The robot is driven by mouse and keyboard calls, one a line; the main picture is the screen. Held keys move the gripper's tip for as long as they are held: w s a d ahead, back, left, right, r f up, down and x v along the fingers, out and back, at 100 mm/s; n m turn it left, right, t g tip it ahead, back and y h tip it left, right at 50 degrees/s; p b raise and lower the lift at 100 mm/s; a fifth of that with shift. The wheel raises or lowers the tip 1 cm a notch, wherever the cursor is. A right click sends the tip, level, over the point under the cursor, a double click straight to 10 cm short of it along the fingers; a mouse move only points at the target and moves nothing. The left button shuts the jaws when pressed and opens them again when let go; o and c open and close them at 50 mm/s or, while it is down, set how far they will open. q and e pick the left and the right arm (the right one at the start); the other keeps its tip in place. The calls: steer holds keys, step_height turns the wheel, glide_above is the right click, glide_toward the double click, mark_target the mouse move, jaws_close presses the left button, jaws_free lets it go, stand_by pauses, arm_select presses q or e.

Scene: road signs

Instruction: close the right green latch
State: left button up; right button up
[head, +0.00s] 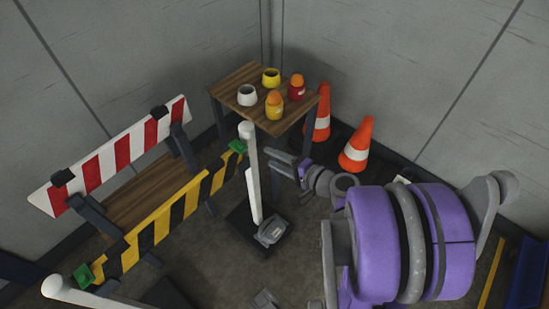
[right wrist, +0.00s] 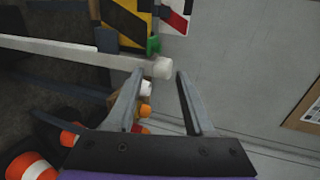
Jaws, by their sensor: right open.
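The right green latch (head: 238,146) sits at the upper right end of the yellow-and-black striped board (head: 160,222), beside the top of a white post (head: 252,175). My right gripper (head: 269,162) is open, just right of that post and pointing at it. In the right wrist view the post's white end (right wrist: 162,68) lies just ahead of the open fingers (right wrist: 160,76), and the green latch (right wrist: 153,45) shows just beyond it. I see nothing between the fingers. Whether the latch is open or closed is too small to tell. My left gripper is not in view.
Another green latch (head: 83,275) is at the board's left end, near a second white post (head: 75,292). A red-and-white board (head: 110,155) stands behind. A wooden table (head: 235,90) with several small pots and two orange cones (head: 357,145) stand near the walls.

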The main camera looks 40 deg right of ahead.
steer(key=shift+s, duration=0.15)
steer(key=p+v, duration=0.1)
steer(key=v, duration=0.9)
steer(key=shift+s, duration=0.25)
steer(key=shift+r, duration=0.1)
steer(key=w+a+f+n+g+y+p, duration=0.25)
steer(key=a+n+g+p, duration=0.2)
steer(key=a, duration=0.35)
steer(key=a+r+n+g+h+p, duration=0.3)
steer(key=a+r+n, duration=0.4)
steer(key=a+n, duration=0.3)
steer(key=n+g+p, duration=0.1)
steer(key=n+g, duration=0.1)
steer(key=shift+w+n+h+p, duration=0.25)
steer(key=shift+n+h+p, duration=0.1)
steer(key=shift+p, duration=0.05)
